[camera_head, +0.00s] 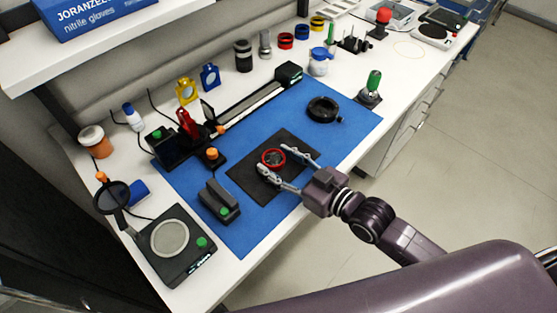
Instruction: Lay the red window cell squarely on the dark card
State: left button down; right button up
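The red window cell (265,156), a red ring with a dark middle, appears to lie flat on the dark card (247,182), on its upper right part. The card lies on a blue mat. My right gripper (272,157) reaches in from the lower right. Its two fingers are spread wide, with their tips on either side of the cell. They look slightly apart from it, though contact is hard to judge at this size. My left gripper is not in view.
On the blue mat (240,235) are a dark block with a green button (219,201), an orange-topped post (211,158), a black ring (323,109) and a long rail (255,100). A round-plate device (170,238) stands lower left. The mat's front strip is clear.

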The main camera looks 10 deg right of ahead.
jog(key=shift+o, duration=0.4)
jog(key=shift+r, duration=0.15)
jog(key=shift+s+r, duration=0.1)
jog(key=b+v, duration=0.1)
jog(key=v, duration=1)
jog(key=shift+s+d+r, duration=0.1)
jog(key=shift+s+d, duration=0.15)
jog(key=shift+s, duration=0.1)
